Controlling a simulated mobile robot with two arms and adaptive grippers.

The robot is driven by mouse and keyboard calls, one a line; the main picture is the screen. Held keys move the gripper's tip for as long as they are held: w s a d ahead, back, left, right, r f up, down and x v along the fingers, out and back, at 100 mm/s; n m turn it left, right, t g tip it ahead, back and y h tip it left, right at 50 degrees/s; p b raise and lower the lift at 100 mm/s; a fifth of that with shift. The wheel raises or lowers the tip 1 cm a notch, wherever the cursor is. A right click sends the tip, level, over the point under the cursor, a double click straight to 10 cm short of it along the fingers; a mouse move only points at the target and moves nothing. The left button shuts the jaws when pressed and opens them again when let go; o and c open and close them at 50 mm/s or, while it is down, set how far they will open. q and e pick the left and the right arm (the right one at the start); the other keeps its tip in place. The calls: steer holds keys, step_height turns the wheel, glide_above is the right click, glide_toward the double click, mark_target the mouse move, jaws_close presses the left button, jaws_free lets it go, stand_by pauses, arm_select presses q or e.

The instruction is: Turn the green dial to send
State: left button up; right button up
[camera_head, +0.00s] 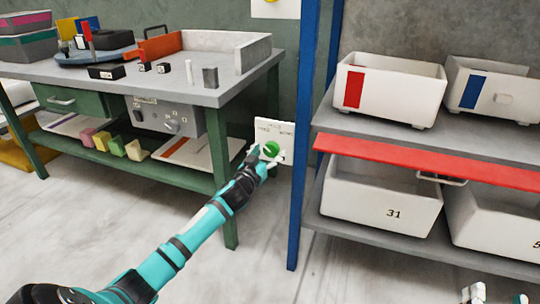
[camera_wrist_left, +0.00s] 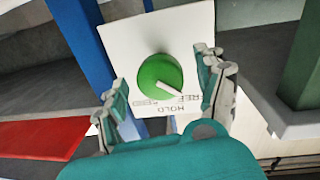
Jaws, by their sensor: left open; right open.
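The green dial (camera_head: 271,147) is a round knob on a white panel (camera_head: 262,126) low behind the workbench, beside the blue post. In the left wrist view the dial (camera_wrist_left: 160,78) has a white pointer bar slanting toward the lower right. The panel (camera_wrist_left: 125,45) carries the words HOLD and FREE below the dial; other lettering is partly hidden or too small to read. My left gripper (camera_wrist_left: 162,72) is open, its fingers on either side of the dial; contact is not clear. It also shows in the head view (camera_head: 264,153). My right gripper (camera_head: 492,296) is open, partly cut off at bottom right.
A blue post (camera_head: 305,130) and a shelf with white bins (camera_head: 380,200) and a red front rail (camera_head: 440,168) stand right of the panel. A green-framed workbench (camera_head: 190,90) with several items stands left. The floor in front is clear.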

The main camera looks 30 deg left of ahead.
arm_select(q)
steer(key=shift+w+a, duration=0.1)
steer(key=shift+w, duration=0.45)
arm_select(e)
steer(key=shift+s+r+t+y, duration=0.2)
steer(key=shift+r+t+y, duration=0.1)
steer(key=shift+r, duration=0.25)
